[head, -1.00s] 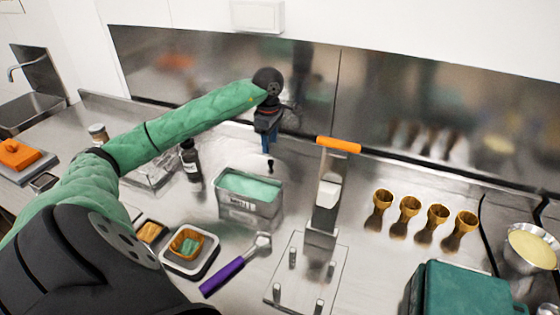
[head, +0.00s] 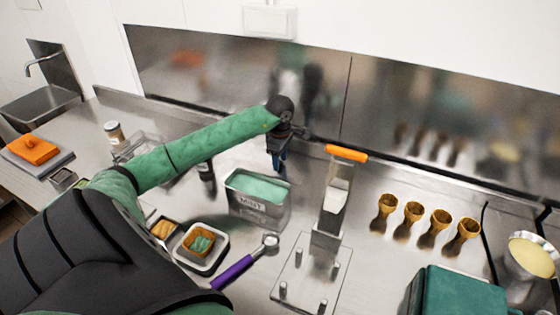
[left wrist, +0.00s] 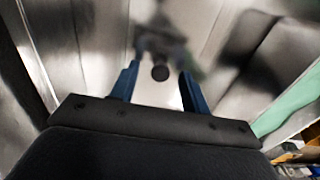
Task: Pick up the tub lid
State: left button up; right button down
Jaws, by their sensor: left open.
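The steel tub (head: 262,212), labelled mint and filled with pale green ice cream, stands uncovered on the counter. My left gripper (head: 279,165) points down just behind it, blue fingers lowered toward the counter. In the head view the lid is hidden by the gripper and tub. My right gripper is not in view.
A steel stand with an orange handle (head: 346,153) rises right of the tub. A purple-handled scoop (head: 232,273) lies in front. Several cones (head: 413,212) stand to the right, near a green box (head: 455,290). The steel backsplash is close behind.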

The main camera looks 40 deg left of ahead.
pick_arm(q)
jog(key=shift+f, duration=0.2)
grip_shut()
jog(key=shift+r, duration=0.1)
